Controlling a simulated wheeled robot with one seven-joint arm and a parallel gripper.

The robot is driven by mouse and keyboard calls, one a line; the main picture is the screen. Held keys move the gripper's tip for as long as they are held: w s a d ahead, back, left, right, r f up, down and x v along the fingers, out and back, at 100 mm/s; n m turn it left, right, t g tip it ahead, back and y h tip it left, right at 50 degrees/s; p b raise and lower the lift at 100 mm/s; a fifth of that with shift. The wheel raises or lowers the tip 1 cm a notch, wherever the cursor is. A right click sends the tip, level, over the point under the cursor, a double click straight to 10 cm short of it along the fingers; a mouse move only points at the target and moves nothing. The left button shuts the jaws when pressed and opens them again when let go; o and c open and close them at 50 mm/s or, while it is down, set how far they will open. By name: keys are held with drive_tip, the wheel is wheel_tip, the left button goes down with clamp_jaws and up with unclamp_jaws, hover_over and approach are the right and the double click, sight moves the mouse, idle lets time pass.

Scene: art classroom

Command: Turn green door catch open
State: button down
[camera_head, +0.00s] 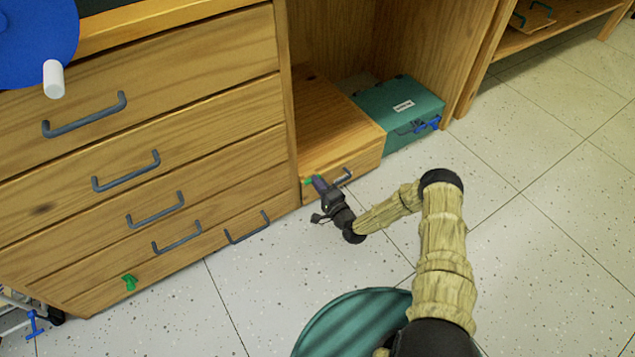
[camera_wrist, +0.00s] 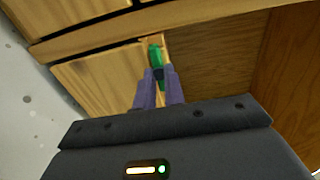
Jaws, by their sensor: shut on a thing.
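A small green door catch (camera_head: 308,181) sits at the left front edge of the low wooden compartment, beside the drawer unit. My gripper (camera_head: 319,184) reaches it from the floor side with its purple fingers. In the wrist view the green catch (camera_wrist: 155,55) stands between the two fingertips of my gripper (camera_wrist: 159,72), which are shut on it. Part of the catch is hidden by the fingers. I cannot tell how far it is turned. A second green catch (camera_head: 130,282) is low on the drawer unit at left.
A wooden drawer unit (camera_head: 225,110) with several grey handles stands at left. A teal case (camera_head: 405,108) with a blue latch is in the open bay right of the low compartment (camera_head: 335,125). The speckled floor (camera_head: 560,200) at right is clear.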

drive_tip(key=c, duration=1.5)
unclamp_jaws()
drive_tip(key=p+v, duration=0.7)
drive_tip(key=v, duration=1)
drive_tip(key=shift+s+d, duration=0.2)
drive_tip(key=shift+w, duration=0.1)
